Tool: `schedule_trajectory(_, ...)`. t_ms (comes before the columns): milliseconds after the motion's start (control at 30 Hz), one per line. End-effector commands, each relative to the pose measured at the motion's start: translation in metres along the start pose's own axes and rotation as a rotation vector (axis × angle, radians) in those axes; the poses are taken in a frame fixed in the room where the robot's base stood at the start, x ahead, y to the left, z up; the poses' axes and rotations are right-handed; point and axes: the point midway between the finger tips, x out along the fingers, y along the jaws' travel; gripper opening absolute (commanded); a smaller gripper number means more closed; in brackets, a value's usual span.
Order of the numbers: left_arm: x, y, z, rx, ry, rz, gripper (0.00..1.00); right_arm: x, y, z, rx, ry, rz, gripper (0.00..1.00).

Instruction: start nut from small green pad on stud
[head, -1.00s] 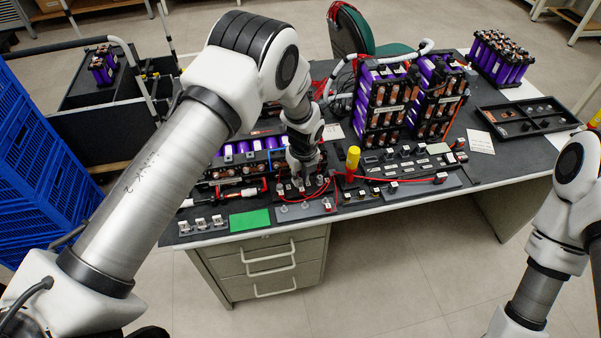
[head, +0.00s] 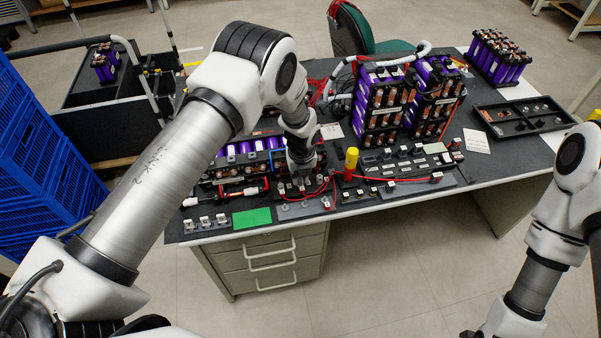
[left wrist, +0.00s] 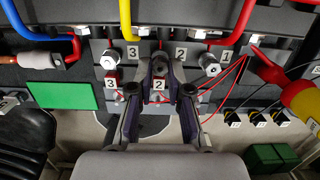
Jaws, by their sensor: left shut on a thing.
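My left gripper (head: 302,183) is at the front edge of the battery row on the bench. In the left wrist view its two fingers (left wrist: 161,68) are closed in around the middle position, by the label 2 (left wrist: 181,53). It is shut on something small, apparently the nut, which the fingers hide. The stud there is hidden too, so I cannot tell whether nut and stud touch. The small green pad (head: 252,216) looks bare; it also shows bare in the left wrist view (left wrist: 67,95). My right gripper is out of view.
Silver round posts stand on both sides of the fingers, at label 3 (left wrist: 108,60) and label 1 (left wrist: 209,64). Thin red wires (left wrist: 232,72) and a yellow-and-red tool handle (left wrist: 300,98) lie close on the right. Tall purple battery packs (head: 385,105) stand behind.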

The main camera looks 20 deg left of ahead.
Motion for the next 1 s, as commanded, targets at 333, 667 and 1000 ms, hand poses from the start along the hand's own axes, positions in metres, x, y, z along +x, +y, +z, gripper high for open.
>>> schedule_trajectory(333, 0.001, 0.002, -0.002, 0.093, 0.006, -0.008, 0.0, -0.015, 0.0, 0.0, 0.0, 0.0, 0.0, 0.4)
schedule_trajectory(667, 0.003, 0.002, -0.003, 0.105, 0.006, -0.009, 0.26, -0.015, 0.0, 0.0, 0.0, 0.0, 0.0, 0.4)
schedule_trajectory(1000, 0.004, 0.0, -0.001, 0.061, 0.002, -0.006, 0.26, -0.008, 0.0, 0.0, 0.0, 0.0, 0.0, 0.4)
